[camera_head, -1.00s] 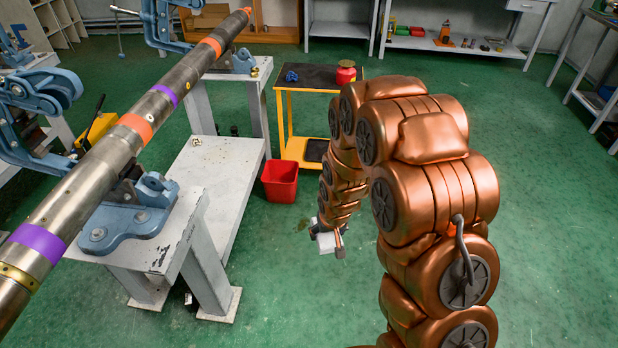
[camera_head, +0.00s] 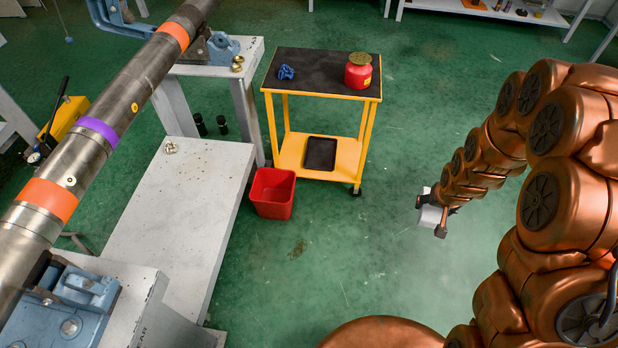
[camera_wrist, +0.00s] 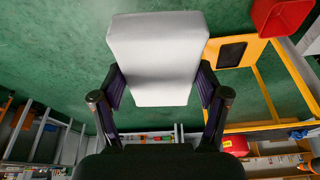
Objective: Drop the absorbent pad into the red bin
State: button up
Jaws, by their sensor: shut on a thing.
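The absorbent pad (camera_wrist: 158,55) is a white block held between the two fingers of my gripper (camera_wrist: 160,95) in the wrist view. In the head view the pad (camera_head: 429,215) is small and partly hidden by my gripper (camera_head: 432,217), which hangs above the green floor at the right. The red bin (camera_head: 272,194) stands open on the floor, left of my gripper and well apart from it. Its inside looks empty from here. The bin also shows at the top right of the wrist view (camera_wrist: 280,14).
A yellow cart (camera_head: 370,140) with a black top stands behind the bin, carrying a red can (camera_head: 358,71) and a blue item (camera_head: 286,72). A grey bench (camera_head: 175,215) stands left of the bin, below a long pipe (camera_head: 110,105). The floor between bin and gripper is clear.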

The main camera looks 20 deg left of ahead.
aim_at(279, 201)
jog(key=u, duration=0.4)
jog(key=i, duration=1)
jog(key=u, duration=1.35)
jog(key=i, duration=0.5)
jog(key=u, duration=0.5)
